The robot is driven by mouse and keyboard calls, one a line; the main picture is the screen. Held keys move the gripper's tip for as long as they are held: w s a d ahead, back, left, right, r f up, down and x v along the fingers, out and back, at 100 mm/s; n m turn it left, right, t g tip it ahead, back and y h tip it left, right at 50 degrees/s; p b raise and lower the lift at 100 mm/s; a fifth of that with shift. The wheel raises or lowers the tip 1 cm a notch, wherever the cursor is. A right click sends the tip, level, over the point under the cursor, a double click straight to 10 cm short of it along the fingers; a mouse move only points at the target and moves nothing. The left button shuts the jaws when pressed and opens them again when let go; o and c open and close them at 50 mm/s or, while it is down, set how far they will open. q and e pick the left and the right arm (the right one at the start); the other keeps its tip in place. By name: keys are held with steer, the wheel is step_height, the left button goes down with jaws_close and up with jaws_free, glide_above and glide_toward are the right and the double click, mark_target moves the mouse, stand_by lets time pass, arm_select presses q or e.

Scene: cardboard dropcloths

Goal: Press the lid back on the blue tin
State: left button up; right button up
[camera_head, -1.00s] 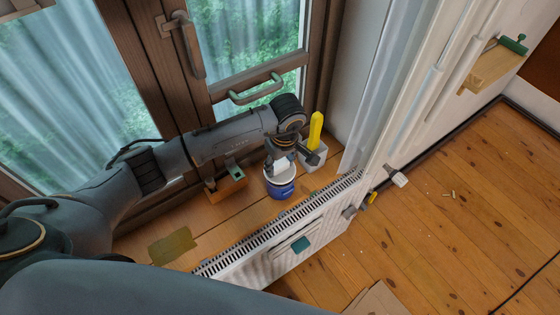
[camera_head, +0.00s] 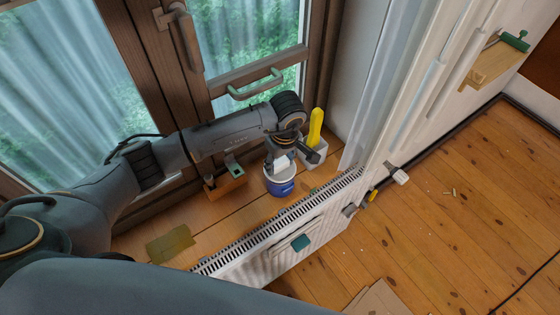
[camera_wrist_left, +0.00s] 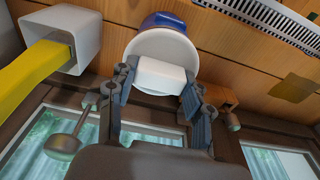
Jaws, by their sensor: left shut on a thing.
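The blue tin (camera_head: 281,186) stands upright on the wooden sill between the window and the radiator. Its top is round and white. In the left wrist view the blue side of the tin (camera_wrist_left: 163,20) shows behind a white disc (camera_wrist_left: 150,46). My left gripper (camera_head: 281,156) is over the tin, pointing down. Its fingers are shut on a white block (camera_wrist_left: 161,78), which sits against or just over the disc. I cannot tell whether block and disc are one lid, or whether the lid is seated. My right gripper is not in view.
A white square holder with a yellow-handled tool (camera_head: 316,128) stands close right of the tin. A brown wooden box (camera_head: 226,184) stands to its left. The white radiator (camera_head: 285,237) runs along the front. An olive patch (camera_head: 170,244) lies on the left of the sill.

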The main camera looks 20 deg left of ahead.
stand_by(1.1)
arm_select(q)
steer(key=shift+f+b, duration=0.15)
steer(key=shift+b, duration=0.5)
stand_by(0.5)
steer(key=shift+b, duration=0.3)
stand_by(0.5)
steer(key=o, duration=1.6)
